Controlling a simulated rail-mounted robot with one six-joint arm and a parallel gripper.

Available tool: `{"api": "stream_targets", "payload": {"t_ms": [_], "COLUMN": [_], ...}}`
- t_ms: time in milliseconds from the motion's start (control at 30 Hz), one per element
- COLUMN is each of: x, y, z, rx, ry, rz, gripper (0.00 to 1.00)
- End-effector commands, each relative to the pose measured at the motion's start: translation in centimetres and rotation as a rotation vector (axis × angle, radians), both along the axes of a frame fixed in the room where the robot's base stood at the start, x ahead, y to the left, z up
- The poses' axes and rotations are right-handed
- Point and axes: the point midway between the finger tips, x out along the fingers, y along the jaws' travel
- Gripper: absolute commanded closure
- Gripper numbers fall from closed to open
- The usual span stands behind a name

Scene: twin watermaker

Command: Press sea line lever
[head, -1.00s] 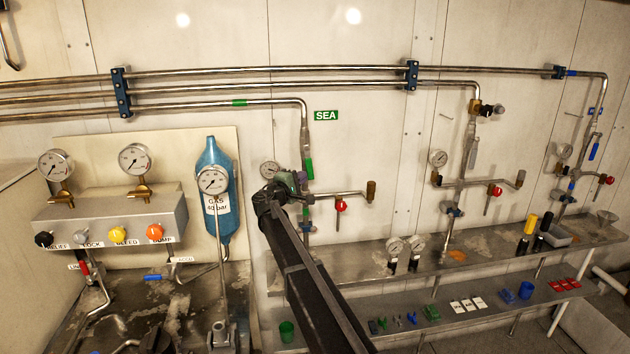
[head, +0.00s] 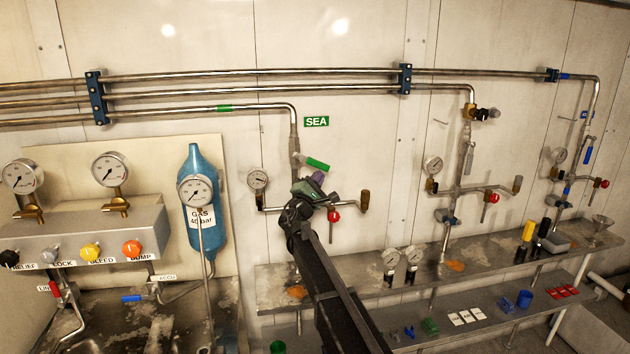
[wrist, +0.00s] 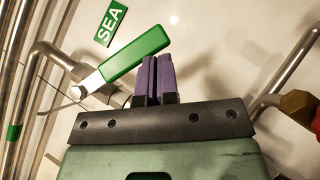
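The sea line lever has a green handle (head: 316,163) on a bare metal shank. It sticks out to the right from the vertical pipe, tilted slightly down, below the green SEA sign (head: 316,121). In the wrist view the lever handle (wrist: 135,55) lies slanted just beyond the purple fingertips. My gripper (head: 317,179) is right under the handle. In the wrist view my gripper's fingers (wrist: 153,62) are together with nothing between them. The tips are at the handle's lower edge; whether they touch it I cannot tell.
A pressure gauge (head: 258,179) sits left of the lever. A red-knobbed valve (head: 333,216) and a brass fitting (head: 365,199) are close on the right. The blue gas cylinder (head: 194,160) stands further left.

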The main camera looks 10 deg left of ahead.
Motion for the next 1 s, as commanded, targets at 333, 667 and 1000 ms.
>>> {"api": "stream_targets", "payload": {"t_ms": [333, 667, 1000], "x": [0.7, 0.9, 1.0], "y": [-2.0, -2.6, -2.8], "z": [2.6, 3.9, 4.2], "rx": [0.001, 0.002, 0.002], "ry": [0.000, 0.001, 0.000], "rz": [-0.002, -0.001, -0.002], "gripper": [1.00, 1.00, 1.00]}}
